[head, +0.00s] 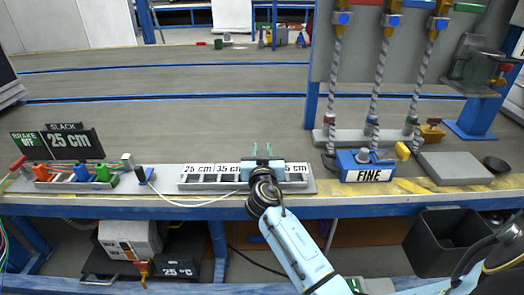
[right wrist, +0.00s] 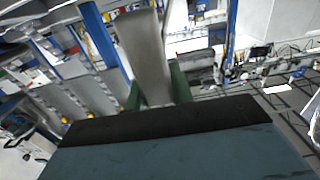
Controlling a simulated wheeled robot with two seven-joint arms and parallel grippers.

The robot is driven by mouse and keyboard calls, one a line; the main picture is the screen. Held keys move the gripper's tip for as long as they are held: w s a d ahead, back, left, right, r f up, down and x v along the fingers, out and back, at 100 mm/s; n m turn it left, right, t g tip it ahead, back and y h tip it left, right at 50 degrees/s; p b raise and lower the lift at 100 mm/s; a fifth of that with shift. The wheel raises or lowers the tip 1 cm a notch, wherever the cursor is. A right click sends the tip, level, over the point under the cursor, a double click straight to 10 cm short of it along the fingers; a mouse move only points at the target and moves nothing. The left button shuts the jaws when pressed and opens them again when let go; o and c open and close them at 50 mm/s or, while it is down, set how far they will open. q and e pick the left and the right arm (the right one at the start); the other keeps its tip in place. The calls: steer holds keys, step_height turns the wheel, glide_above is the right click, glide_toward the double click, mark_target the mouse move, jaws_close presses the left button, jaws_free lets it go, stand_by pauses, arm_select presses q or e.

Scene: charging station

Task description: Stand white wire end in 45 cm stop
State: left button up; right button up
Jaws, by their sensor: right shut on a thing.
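The white wire (head: 205,205) runs from a dark plug at the left, sagging along the bench front to my right gripper (head: 262,149). In the right wrist view, the green fingers of my right gripper (right wrist: 157,90) are shut on a pale grey block-like piece, the white wire end (right wrist: 146,50). The long stop rack (head: 308,184) has labels 25 cm, 35 cm and a partly hidden one ending in 5 cm (head: 297,168). My right gripper is over the rack, between the 35 cm label and that last label. It hides part of the slots. My left gripper is out of view.
A SLACK 25 cm sign (head: 70,142) and a tray with coloured clips (head: 82,174) stand at the left. A blue FINE block (head: 367,167), hanging twisted cables (head: 378,85) and a grey plate (head: 455,167) are at the right. The bench behind the rack is clear.

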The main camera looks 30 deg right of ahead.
stand_by(0.4)
steer(key=shift+f+b, duration=0.85)
steer(key=shift+f, duration=0.3)
steer(key=shift+f, duration=0.4)
steer(key=shift+f, duration=0.3)
steer(key=shift+f, duration=0.2)
steer(key=o, duration=1)
steer(key=shift+o, duration=0.2)
